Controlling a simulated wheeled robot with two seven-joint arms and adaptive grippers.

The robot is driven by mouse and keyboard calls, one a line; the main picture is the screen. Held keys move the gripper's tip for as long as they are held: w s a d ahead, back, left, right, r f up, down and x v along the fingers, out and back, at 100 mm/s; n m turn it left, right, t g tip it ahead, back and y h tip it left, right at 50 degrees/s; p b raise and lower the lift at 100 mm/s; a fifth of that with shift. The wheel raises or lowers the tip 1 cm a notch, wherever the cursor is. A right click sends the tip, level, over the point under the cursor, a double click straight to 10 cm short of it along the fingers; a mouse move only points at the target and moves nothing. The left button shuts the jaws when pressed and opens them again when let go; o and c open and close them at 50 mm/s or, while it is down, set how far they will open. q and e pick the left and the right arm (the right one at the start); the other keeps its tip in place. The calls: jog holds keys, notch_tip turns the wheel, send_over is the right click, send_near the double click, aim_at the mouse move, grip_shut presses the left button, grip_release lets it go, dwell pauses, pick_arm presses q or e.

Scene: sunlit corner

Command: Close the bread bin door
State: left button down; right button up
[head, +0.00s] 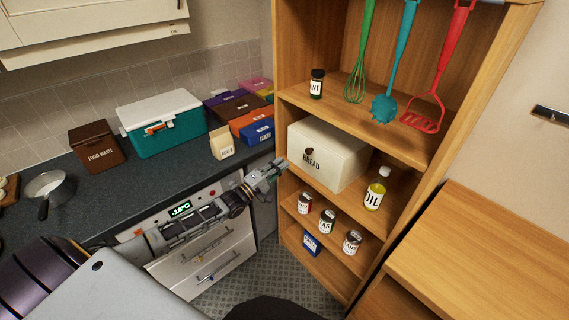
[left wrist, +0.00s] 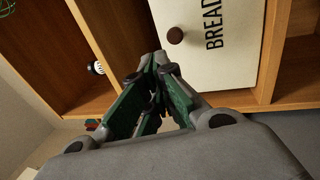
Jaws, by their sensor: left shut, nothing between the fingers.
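The cream bread bin (head: 345,155) stands on the middle shelf of the wooden unit. Its front door (head: 307,145) carries a round brown knob (head: 309,152) and the word BREAD. The door looks upright and flush with the bin; a small gap cannot be ruled out. My left gripper (head: 279,166) is shut and empty, just left of the bin's front near its lower edge. In the left wrist view, the shut fingertips (left wrist: 158,62) point at the door (left wrist: 205,70) beside its knob (left wrist: 175,36). Whether they touch it I cannot tell. My right gripper is not in view.
An oil bottle (head: 376,188) stands right of the bin. Several jars, including one (head: 327,221), sit on the shelf below. Utensils such as the red masher (head: 433,80) hang above. The counter on the left holds a teal cool box (head: 168,136).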

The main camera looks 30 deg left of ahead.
pick_arm(q)
jog(key=v, duration=0.3)
jog(key=shift+s+a+r, duration=0.15)
jog(key=shift+s+r, duration=0.2)
dwell(0.6)
